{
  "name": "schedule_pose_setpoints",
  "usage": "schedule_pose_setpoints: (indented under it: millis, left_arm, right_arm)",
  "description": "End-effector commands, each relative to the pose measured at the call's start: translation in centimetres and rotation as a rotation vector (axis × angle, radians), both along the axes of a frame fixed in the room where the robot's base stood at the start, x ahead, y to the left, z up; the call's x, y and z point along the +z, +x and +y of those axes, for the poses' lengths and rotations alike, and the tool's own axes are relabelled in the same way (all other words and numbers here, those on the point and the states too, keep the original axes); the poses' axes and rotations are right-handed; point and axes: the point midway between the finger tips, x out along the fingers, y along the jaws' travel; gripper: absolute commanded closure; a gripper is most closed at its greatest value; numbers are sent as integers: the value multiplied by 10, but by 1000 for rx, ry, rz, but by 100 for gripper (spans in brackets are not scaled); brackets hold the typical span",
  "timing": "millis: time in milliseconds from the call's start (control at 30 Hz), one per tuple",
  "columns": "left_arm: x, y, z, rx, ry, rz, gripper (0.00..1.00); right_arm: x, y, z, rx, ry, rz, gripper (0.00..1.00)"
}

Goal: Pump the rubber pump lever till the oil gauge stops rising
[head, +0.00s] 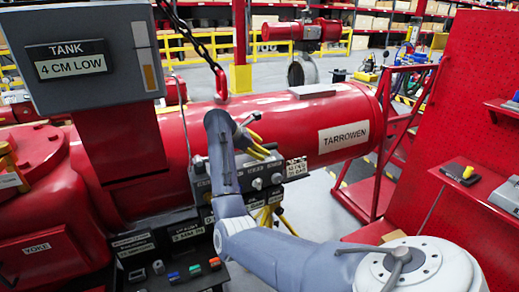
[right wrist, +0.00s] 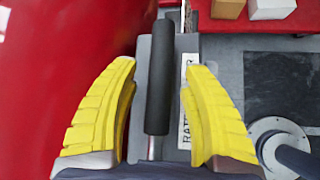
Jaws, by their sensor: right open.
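The pump lever's black rubber grip (right wrist: 160,80) stands lengthwise in the right wrist view, on a thin metal rod. My right gripper (right wrist: 159,78) has its yellow fingers spread on both sides of the grip, with a gap on each side. In the head view my right gripper (head: 256,138) is by the front of the red cylinder, above the black control panel; its arm hides part of the panel. A grey tank box (head: 95,60) reads "4 CM LOW" and has an amber vertical strip (head: 148,77), perhaps the oil gauge. My left gripper is out of view.
The large red cylinder (head: 285,118) labelled TARROWEN lies behind my arm. A chain with a red hook (head: 220,85) hangs near it. A panel with knobs and colored buttons (head: 190,270) is at the bottom. A red pegboard (head: 475,130) stands at right.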

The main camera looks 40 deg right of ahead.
Motion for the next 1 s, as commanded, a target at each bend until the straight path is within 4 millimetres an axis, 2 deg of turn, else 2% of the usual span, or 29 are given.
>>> schedule_pose_setpoints:
  millis: [67,433,767,867,1000]
  left_arm:
    - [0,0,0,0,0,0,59]
    - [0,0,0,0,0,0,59]
    - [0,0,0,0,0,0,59]
    - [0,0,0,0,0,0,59]
    - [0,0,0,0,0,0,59]
  right_arm:
    - [0,0,0,0,0,0,57]
    - [0,0,0,0,0,0,100]
    - [1,0,0,1,-3,1,100]
    - [11,0,1,1,-43,14,100]
    - [40,2,4,2,-160,54,100]
